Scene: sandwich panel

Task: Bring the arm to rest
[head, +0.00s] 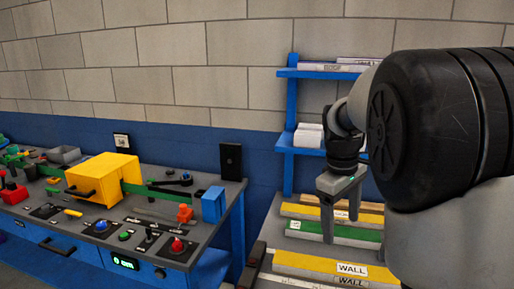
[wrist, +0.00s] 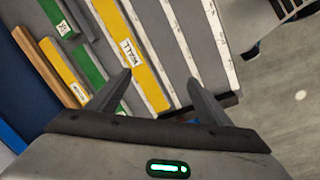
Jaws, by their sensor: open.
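Below the fingers lie a yellow panel labelled WALL (wrist: 133,55) and grey panels. I cannot tell the exact height of the fingers above the panels.
A grey-topped workbench (head: 150,240) with a yellow box (head: 103,174), buttons and tools stands at the left. A blue shelf (head: 289,110) rises behind the panels against a block wall. A green panel (head: 335,232) lies among the stack. Open floor (wrist: 285,110) shows in the wrist view.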

